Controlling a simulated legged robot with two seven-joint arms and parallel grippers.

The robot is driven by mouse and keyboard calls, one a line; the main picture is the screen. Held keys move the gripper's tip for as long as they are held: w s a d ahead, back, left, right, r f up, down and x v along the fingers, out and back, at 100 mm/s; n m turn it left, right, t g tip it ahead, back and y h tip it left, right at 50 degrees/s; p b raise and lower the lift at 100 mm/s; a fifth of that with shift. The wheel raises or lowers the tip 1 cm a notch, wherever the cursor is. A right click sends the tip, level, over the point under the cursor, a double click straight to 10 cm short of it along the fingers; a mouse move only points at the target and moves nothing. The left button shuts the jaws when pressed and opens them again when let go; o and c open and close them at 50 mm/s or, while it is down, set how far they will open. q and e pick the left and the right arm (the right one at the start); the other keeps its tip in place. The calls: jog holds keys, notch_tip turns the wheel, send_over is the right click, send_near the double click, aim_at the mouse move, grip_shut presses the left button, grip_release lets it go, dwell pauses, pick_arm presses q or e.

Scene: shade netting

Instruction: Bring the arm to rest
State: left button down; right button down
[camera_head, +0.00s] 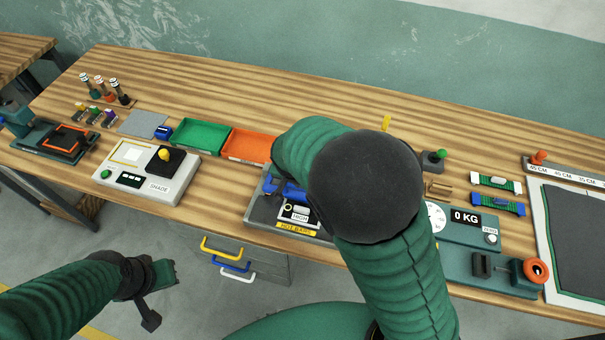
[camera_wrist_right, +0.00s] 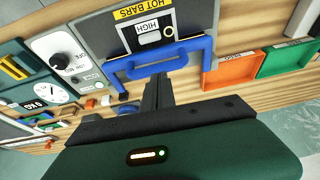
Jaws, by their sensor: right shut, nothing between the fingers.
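My right arm (camera_head: 365,190) reaches over the middle of the bench in the head view and hides its own gripper there. In the right wrist view my right gripper (camera_wrist_right: 157,92) is shut and empty. Its fingertips are close to the blue handle (camera_wrist_right: 155,62) of the hot bars unit (camera_wrist_right: 110,35); I cannot tell whether they touch it. The same hot bars unit (camera_head: 262,213) shows partly behind my arm in the head view. My left gripper (camera_head: 162,292) hangs in front of the bench, over the floor, with its fingers spread and nothing between them.
Left on the bench are a shade tester (camera_head: 122,181), a green tray (camera_head: 200,136) and an orange tray (camera_head: 245,145). Right are a 0 KG scale (camera_head: 465,222) and a dark mat (camera_head: 580,240). Drawers with coloured handles (camera_head: 228,265) are below the bench front.

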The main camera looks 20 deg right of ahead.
pick_arm(q)
jog(key=shift+d+f, duration=0.1)
jog(key=shift+d, duration=0.35)
pick_arm(e)
jog(key=s, duration=0.1)
jog(key=s+a, duration=0.1)
jog(key=s+r, duration=0.1)
jog(key=shift+s+a, duration=0.1)
jog(key=shift+a, duration=0.15)
